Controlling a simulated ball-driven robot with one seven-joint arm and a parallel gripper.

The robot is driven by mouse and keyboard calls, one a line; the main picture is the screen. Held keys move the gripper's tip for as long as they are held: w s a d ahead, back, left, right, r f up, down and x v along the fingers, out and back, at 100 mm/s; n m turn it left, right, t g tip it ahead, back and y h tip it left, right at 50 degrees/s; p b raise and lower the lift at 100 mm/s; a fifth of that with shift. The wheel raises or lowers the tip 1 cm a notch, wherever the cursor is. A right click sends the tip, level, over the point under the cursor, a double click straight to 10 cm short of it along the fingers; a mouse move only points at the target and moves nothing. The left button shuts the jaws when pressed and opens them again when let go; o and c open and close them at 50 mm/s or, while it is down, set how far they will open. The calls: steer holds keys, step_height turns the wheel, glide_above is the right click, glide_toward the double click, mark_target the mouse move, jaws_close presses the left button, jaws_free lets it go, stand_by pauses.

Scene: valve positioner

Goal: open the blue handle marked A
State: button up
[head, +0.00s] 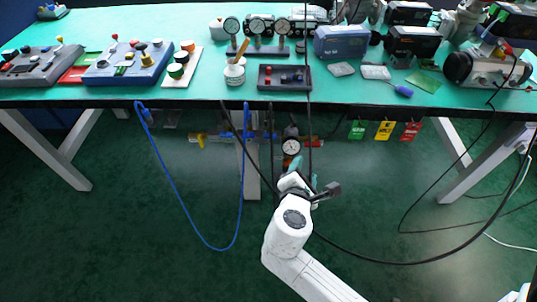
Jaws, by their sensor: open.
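Under the front edge of the table, a horizontal pipe assembly carries a blue part (249,134) that may be the blue handle. No letter A is readable at this size, so I cannot tell for certain. A yellow part (199,139) sits at the pipe's left end, and a round white gauge (291,147) sits at its right. My gripper (305,175), with teal fingers, is open below the gauge, to the right of and lower than the blue part. It appears apart from the pipe and holds nothing visible. My own arm hides part of the gripper.
The teal table (150,98) above holds control boxes, gauges, a dark tray (262,87) and instruments. A blue hose (184,218) and black cables hang in front of the pipe. Green, yellow and red tags (384,130) hang right. The green floor is mostly clear.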

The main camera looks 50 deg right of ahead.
mark_target(270, 136)
steer(key=w+a+f+n+t+h+b, duration=0.2)
steer(key=w+a+n+t+b, duration=0.25)
steer(key=w+n, duration=0.5)
steer(key=w+d, duration=0.1)
steer(key=d, duration=0.1)
steer(key=w+d+n, duration=0.1)
steer(key=w+d, duration=0.1)
steer(key=d, duration=0.1)
steer(key=w+d+n+t, duration=0.1)
steer(key=d, duration=0.1)
steer(key=shift+w+d+r, duration=0.2)
steer(key=shift+w+d, duration=0.1)
steer(key=shift+d, duration=0.1)
steer(key=shift+c, duration=0.3)
steer(key=c, duration=0.7)
steer(key=shift+b, duration=0.3)
